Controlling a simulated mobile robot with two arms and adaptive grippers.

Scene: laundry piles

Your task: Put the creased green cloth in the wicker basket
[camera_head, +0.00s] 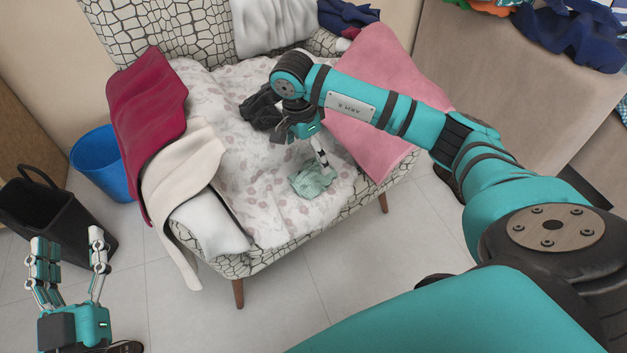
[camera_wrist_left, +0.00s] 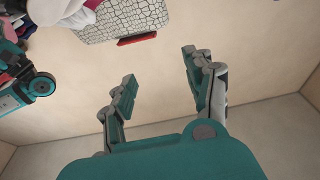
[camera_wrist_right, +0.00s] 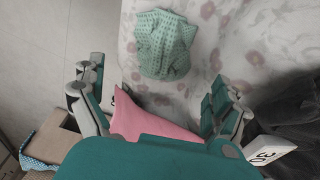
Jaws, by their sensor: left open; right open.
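The creased green cloth (camera_head: 313,179) lies crumpled on the floral seat cover of the armchair, near its front edge. In the right wrist view the green cloth (camera_wrist_right: 163,45) lies just beyond my fingertips, between their lines. My right gripper (camera_head: 308,145) is open and empty above the seat, close behind the cloth; its fingers partly hide behind the arm. My left gripper (camera_head: 68,245) is open and empty over the floor at lower left, away from the cloth. I cannot make out a wicker basket in these views.
The patterned armchair (camera_head: 275,257) also holds a crimson cloth (camera_head: 147,110), a cream cloth (camera_head: 180,170), a pink cloth (camera_head: 380,75) and a dark garment (camera_head: 258,108). A blue bin (camera_head: 97,160) and a black container (camera_head: 45,215) stand at left.

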